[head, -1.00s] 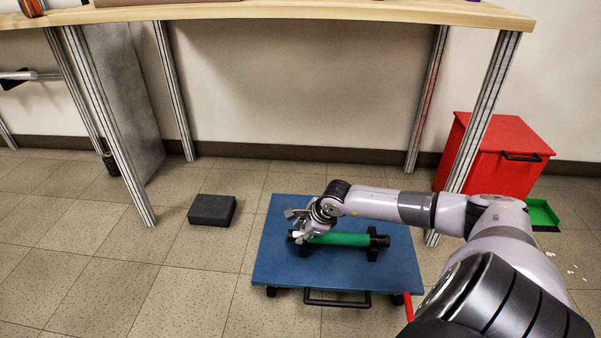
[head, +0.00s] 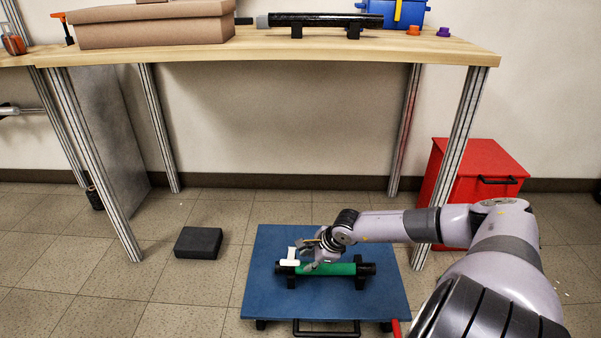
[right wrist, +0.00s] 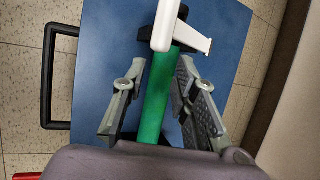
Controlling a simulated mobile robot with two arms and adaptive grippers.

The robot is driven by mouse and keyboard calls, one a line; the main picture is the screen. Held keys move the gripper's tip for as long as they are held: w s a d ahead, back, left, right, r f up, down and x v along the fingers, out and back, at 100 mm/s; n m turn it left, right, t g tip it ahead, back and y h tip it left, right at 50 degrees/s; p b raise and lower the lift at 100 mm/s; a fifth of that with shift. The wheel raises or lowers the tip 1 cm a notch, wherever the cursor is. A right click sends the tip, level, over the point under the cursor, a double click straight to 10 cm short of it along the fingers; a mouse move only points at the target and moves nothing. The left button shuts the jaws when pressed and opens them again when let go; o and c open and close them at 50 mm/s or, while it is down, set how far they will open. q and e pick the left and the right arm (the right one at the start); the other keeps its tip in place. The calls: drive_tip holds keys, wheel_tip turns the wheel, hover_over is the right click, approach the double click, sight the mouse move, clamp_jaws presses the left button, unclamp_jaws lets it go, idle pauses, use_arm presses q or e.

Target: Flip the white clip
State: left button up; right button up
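The white clip (head: 290,257) sits at the left end of a green tube (head: 331,269), which has black ends and rests on black supports on a blue cart top (head: 268,305). In the right wrist view the clip (right wrist: 178,30) lies across the tube beyond my fingertips. My right gripper (head: 309,257) is just right of the clip, over the tube. In the right wrist view its fingers (right wrist: 160,75) are spread on either side of the green tube, holding nothing. The clip appears apart from the fingers. My left gripper is out of view.
A wooden table (head: 290,58) stands behind the cart, with a brown box (head: 152,27) and a black tube (head: 325,19) on top. A dark block (head: 198,242) lies on the floor at left. A red bin (head: 465,170) stands at right.

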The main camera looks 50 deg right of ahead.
drive_tip(key=shift+s+d+r+p, duration=0.2)
drive_tip(key=shift+s+d+p, duration=0.3)
drive_tip(key=shift+s+d, duration=0.3)
drive_tip(key=shift+r, duration=0.1)
drive_tip(key=v, duration=1.1)
drive_tip(key=shift+s+r, duration=0.25)
drive_tip(key=shift+r, duration=0.1)
drive_tip(key=shift+c, duration=0.2)
